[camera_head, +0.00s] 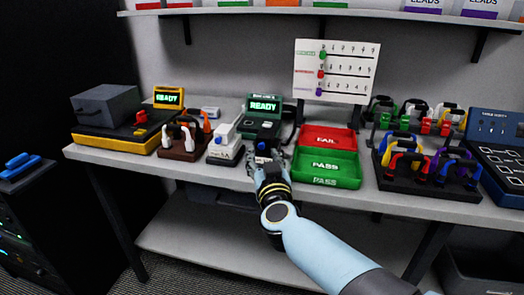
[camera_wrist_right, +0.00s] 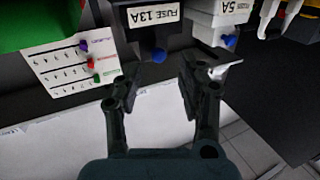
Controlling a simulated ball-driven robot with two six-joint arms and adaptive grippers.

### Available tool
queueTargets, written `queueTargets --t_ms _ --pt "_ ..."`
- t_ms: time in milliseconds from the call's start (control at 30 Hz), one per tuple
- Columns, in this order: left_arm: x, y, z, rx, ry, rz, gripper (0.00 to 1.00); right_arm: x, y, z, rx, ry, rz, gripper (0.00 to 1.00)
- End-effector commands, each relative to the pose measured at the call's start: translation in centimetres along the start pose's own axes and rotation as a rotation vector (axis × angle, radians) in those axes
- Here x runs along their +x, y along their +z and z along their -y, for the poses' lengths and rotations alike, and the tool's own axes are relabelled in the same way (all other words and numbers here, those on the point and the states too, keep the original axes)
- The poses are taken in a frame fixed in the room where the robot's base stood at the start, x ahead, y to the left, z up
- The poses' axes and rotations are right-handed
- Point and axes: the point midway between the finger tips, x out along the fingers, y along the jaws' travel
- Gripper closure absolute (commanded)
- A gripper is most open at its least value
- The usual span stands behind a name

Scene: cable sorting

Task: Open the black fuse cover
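The black fuse unit with its cover (camera_wrist_right: 150,38) shows at the top of the right wrist view, with a white FUSE 13A label and a blue knob (camera_wrist_right: 158,55). In the head view only a small part of it shows, behind my right gripper (camera_head: 262,166). In the right wrist view that gripper (camera_wrist_right: 160,80) is open, its two dark fingers apart with nothing between them. The blue knob lies just beyond the gap. Whether a finger touches the unit I cannot tell. The cover looks closed. My left gripper is not in view.
A white fuse unit (camera_head: 225,150) labelled 5A stands close on the left. Red (camera_head: 328,137) and green (camera_head: 350,170) trays stand on the right. A tester reading READY (camera_head: 265,104) is behind. Cable racks (camera_head: 425,185) fill the bench's right side.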

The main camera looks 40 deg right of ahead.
Motion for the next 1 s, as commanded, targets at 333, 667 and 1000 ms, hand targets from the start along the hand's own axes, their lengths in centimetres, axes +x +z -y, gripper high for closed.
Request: queueTargets --t_ms 333,667,1000 --pt "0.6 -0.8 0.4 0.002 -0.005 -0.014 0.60 3.5 0.1 0.0 -0.001 0.000 0.000 0.61" --pt "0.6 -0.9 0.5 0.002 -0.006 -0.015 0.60 3.6 0.0 0.0 -0.001 0.000 0.001 0.72" --pt "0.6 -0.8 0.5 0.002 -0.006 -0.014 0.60 3.5 0.0 0.0 -0.001 -0.001 0.001 1.00"
